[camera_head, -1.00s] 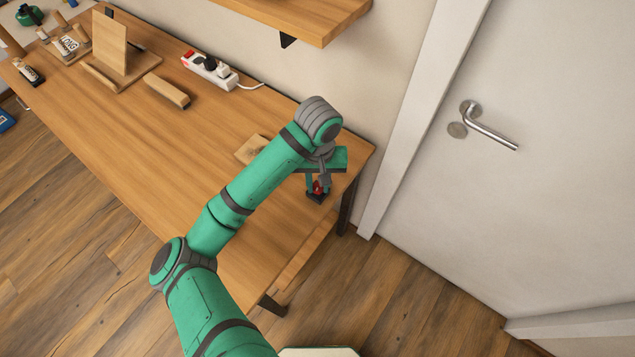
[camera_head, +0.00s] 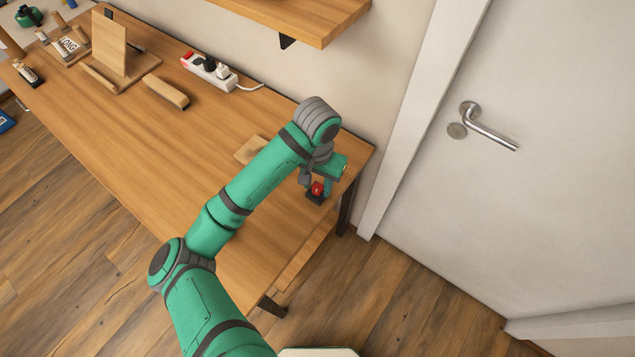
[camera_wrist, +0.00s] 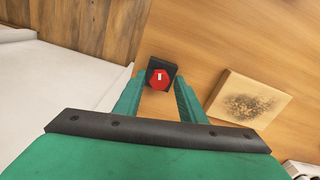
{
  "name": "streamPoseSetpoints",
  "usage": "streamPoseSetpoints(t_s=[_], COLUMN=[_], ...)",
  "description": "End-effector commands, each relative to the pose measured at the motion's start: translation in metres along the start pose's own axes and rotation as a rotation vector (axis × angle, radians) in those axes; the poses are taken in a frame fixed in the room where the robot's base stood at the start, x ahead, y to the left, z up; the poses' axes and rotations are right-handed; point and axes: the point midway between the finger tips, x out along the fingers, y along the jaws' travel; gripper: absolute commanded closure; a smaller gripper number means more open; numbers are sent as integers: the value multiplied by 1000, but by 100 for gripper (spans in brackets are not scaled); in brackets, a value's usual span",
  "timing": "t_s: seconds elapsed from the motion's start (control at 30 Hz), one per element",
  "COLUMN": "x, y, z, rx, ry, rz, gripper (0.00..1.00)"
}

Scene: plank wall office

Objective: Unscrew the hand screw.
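The hand screw is a small red knob (camera_head: 318,188) on a black base (camera_head: 314,199) near the right end of the wooden table. In the wrist view the red knob (camera_wrist: 160,79) has a small white mark and sits on its black base (camera_wrist: 174,68). My green gripper (camera_head: 317,183) is over it, pointing down. In the wrist view the two fingers of my gripper (camera_wrist: 156,78) stand apart on either side of the knob, with gaps showing. Their exact height against the knob is hard to tell. Nothing is held.
A square wooden block with a dark stain (camera_wrist: 248,99) lies on the table (camera_head: 215,160) beside the screw. A power strip (camera_head: 209,70), a wooden bar (camera_head: 167,91) and a wooden stand (camera_head: 109,45) are farther left. A shelf (camera_head: 300,14) overhangs the back; a door (camera_head: 540,80) is at right.

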Motion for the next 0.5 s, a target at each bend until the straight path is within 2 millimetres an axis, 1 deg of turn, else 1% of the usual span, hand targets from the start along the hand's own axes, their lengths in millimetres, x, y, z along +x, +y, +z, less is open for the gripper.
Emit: streamPoseSetpoints(t_s=[0.13,0.4,0.5], x=[0,0,0], y=[0,-1,-1], z=[0,0,0], rx=[89,374,427], ry=[0,-1,-1], rz=[0,-1,-1], gripper=[63,63,63])
